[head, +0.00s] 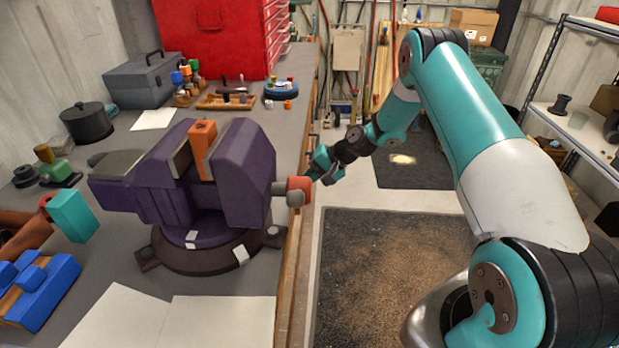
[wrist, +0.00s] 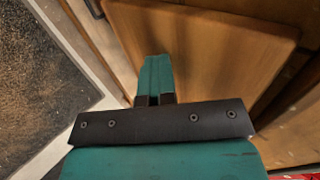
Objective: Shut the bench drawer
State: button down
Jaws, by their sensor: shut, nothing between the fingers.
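My gripper (head: 324,166) is beside the long right edge of the bench (head: 299,215), past the vise's red-tipped handle in the head view. In the wrist view, my gripper's teal fingers (wrist: 155,72) are together and empty, in front of a flat wooden panel (wrist: 215,40). The panel looks like the drawer front. I cannot tell whether the fingertips touch it or how far the drawer stands out. In the head view the drawer is not clearly seen; the bench edge and my arm are in that area.
A purple vise (head: 235,175) is clamped on the bench, its handle (head: 293,188) sticking out past the edge. A red tool chest (head: 215,40) and a grey toolbox (head: 143,80) stand farther back. A dark mat (head: 385,270) lies on the floor at right. Shelving (head: 575,110) stands far right.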

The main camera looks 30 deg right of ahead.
jog(key=shift+w+a, duration=0.15)
jog(key=shift+a, duration=0.05)
jog(key=s+d+f+b+v, duration=0.1)
jog(key=f+v, duration=0.1)
jog(key=v, duration=1.1)
jog(key=shift+d, duration=0.5)
